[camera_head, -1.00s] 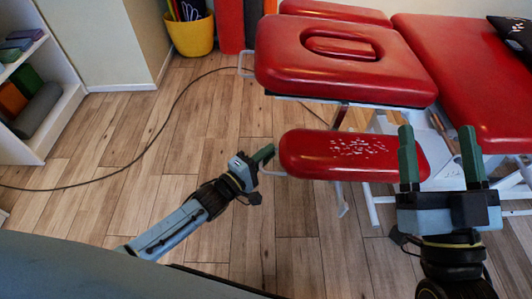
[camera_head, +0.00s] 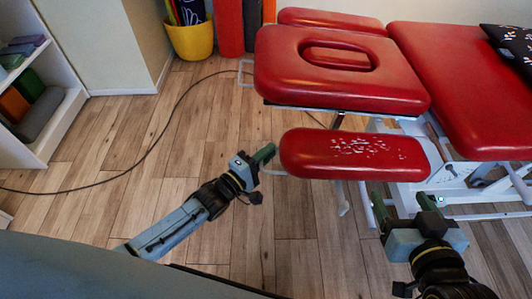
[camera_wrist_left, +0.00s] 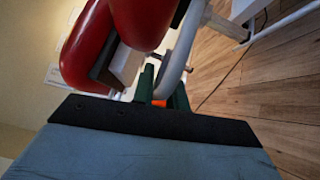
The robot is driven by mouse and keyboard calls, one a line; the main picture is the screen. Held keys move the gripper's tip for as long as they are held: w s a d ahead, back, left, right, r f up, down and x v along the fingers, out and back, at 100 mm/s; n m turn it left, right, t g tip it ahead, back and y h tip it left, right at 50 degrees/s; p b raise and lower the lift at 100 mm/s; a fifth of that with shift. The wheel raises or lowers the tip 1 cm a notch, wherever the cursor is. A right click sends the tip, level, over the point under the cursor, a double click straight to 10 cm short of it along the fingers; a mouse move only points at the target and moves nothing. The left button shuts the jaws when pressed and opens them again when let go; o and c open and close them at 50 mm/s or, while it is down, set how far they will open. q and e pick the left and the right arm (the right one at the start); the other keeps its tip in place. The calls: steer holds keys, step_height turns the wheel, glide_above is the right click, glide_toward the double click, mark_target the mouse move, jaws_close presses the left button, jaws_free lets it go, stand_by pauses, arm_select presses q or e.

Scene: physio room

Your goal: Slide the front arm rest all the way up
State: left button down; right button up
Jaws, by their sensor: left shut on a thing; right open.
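The front arm rest (camera_head: 350,157) is a red pad with white worn patches, in front of the red couch and lower than its head section. A light metal handle shows at its left end in the head view. My left gripper (camera_head: 266,153) is at that handle and shut on it. In the left wrist view the pale curved handle (camera_wrist_left: 176,55) runs down to the green fingers (camera_wrist_left: 162,92); their exact contact is partly hidden. My right gripper (camera_head: 403,202) is open and empty, below and right of the arm rest, apart from it.
The red couch head section (camera_head: 300,75) with a face hole stands above and behind the arm rest. White couch frame bars (camera_head: 460,190) run near my right gripper. A black cable (camera_head: 150,155) crosses the wooden floor. Shelves (camera_head: 45,135) stand at far left.

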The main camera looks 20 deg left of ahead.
arm_select(q)
step_height(320, 180, up, 12)
steer(key=d+p, duration=0.1)
steer(key=p, duration=0.9)
steer(key=shift+w+f, duration=0.2)
steer(key=shift+w, duration=0.25)
arm_select(e)
steer(key=s+d+f+g+h, duration=0.1)
steer(key=s+d+f+g, duration=0.2)
steer(key=f, duration=0.5)
steer(key=s+d+f+g+h, duration=0.2)
steer(key=s+d+f+g, duration=0.2)
steer(key=f, duration=0.4)
steer(key=s+d+f+g+h, duration=0.1)
steer(key=s+d+f+g, duration=0.3)
steer(key=f, duration=0.5)
steer(key=shift+s+d, duration=0.7)
steer(key=shift+s, duration=0.5)
arm_select(q)
steer(key=c, duration=1.5)
jaws_free()
steer(key=shift+s, duration=0.1)
steer(key=shift+f, duration=0.1)
